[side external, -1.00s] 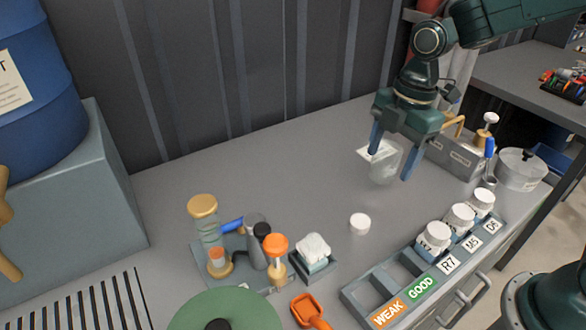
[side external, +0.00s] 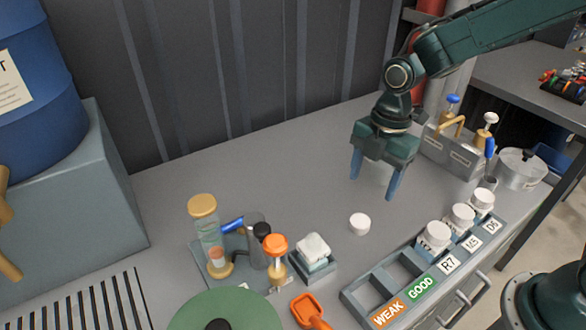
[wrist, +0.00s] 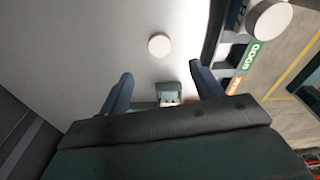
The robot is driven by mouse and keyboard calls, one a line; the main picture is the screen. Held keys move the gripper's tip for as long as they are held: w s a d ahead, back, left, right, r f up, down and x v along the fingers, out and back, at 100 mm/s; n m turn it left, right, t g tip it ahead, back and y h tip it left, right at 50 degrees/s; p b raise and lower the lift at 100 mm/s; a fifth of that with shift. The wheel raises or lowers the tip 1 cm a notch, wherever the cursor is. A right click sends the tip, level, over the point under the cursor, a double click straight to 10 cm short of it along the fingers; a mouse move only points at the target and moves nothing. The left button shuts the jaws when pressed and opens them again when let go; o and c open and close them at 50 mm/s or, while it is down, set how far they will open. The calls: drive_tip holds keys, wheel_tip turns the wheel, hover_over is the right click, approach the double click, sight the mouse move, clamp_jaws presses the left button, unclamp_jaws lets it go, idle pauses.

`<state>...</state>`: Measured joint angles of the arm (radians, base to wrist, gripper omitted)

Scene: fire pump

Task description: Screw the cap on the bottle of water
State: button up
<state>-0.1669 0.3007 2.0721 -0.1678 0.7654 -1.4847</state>
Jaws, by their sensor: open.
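A loose white round cap (side external: 360,224) lies on the grey bench; it also shows in the wrist view (wrist: 159,44). My gripper (side external: 373,182) is open and empty above the bench, behind the cap and apart from it. Its two blue fingers spread wide in the wrist view (wrist: 160,88). The clear vessel with a white top seen earlier between the fingers is not visible now. Several white-topped bottles stand in the labelled rack, the nearest one (side external: 435,237) by the R7 label; none can be told to be the water bottle.
The rack (side external: 372,291) has empty slots by the WEAK and GOOD labels. A tray with an hourglass (side external: 207,235) and a small holder with a white block (side external: 314,250) stand left of the cap. A metal caddy (side external: 450,155) and lidded pot (side external: 520,170) stand back right.

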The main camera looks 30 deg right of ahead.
sight(360, 220)
drive_tip(key=f, duration=0.7)
drive_tip(key=a+f, duration=0.1)
drive_tip(key=f, duration=0.2)
drive_tip(key=shift+s+a+f, duration=0.1)
drive_tip(key=shift+s+f, duration=0.05)
drive_tip(key=shift+f, duration=0.05)
drive_tip(key=c, duration=1)
drive_tip(key=shift+r, duration=0.15)
drive_tip(key=shift+r, duration=2.35)
